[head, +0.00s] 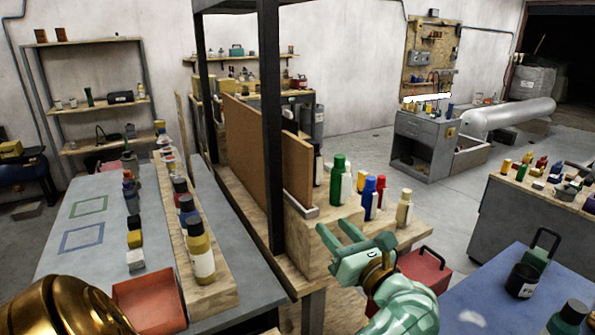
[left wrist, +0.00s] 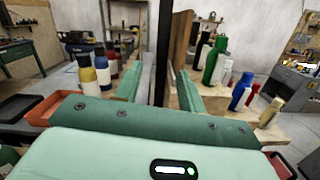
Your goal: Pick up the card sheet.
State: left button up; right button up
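A brown card-like sheet (head: 298,168) stands upright on the wooden bench, its lower end by a pale grey strip. A brown upright sheet also shows in the left wrist view (left wrist: 181,45). My left gripper (head: 337,232) is green, open and empty, in front of the bench and apart from the sheets. Its two fingers (left wrist: 160,90) point forward with the post between them in the wrist view. My right gripper is not in view.
Black posts (head: 270,125) rise close to the sheets. Several bottles (head: 370,197) stand right of them on the bench. A red bin (head: 425,268) is right of my gripper. More bottles line a wooden strip (head: 195,235) on the left table.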

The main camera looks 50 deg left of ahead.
aim_at(298, 154)
jog(key=i+j, duration=0.3)
jog(key=j, duration=0.15)
jog(key=i+j, duration=0.25)
jog(key=j, duration=0.25)
